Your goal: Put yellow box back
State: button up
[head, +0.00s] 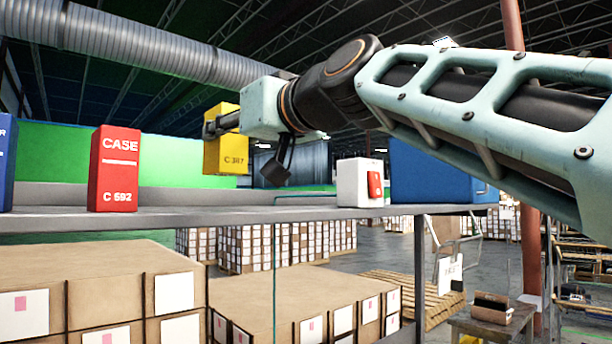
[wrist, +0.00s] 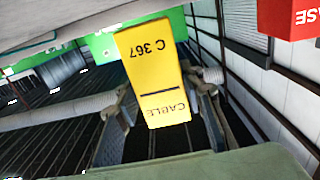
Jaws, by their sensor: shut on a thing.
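The yellow box (head: 233,158) is an upright carton marked with a C number, held in the air above the shelf (head: 240,215) in the head view. My gripper (head: 214,127) is shut on its upper part, and the arm reaches in from the right. In the wrist view the yellow box (wrist: 150,50) appears upside down, with "CABLE" and "C 367" on its face. The fingers of my gripper (wrist: 165,92) lie along its two sides, partly hidden behind it.
A red CASE box (head: 114,170) stands on the shelf to the left, with a blue box (head: 6,165) at the left edge. A white box (head: 352,183) and a large blue box (head: 430,172) stand to the right. Between red and white boxes the shelf is clear.

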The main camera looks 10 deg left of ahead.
aim_at(219, 175)
jog(key=shift+w+a+f, duration=0.25)
jog(key=shift+a+f, duration=0.6)
jog(key=shift+f, duration=0.2)
jog(key=f, duration=0.3)
jog(key=shift+a, duration=0.3)
jog(key=shift+w+f, duration=0.1)
jog(key=shift+f, duration=0.25)
jog(key=o, duration=1.3)
jog(key=shift+f+b, duration=0.1)
jog(key=shift+b, duration=0.2)
jog(key=shift+c, duration=0.2)
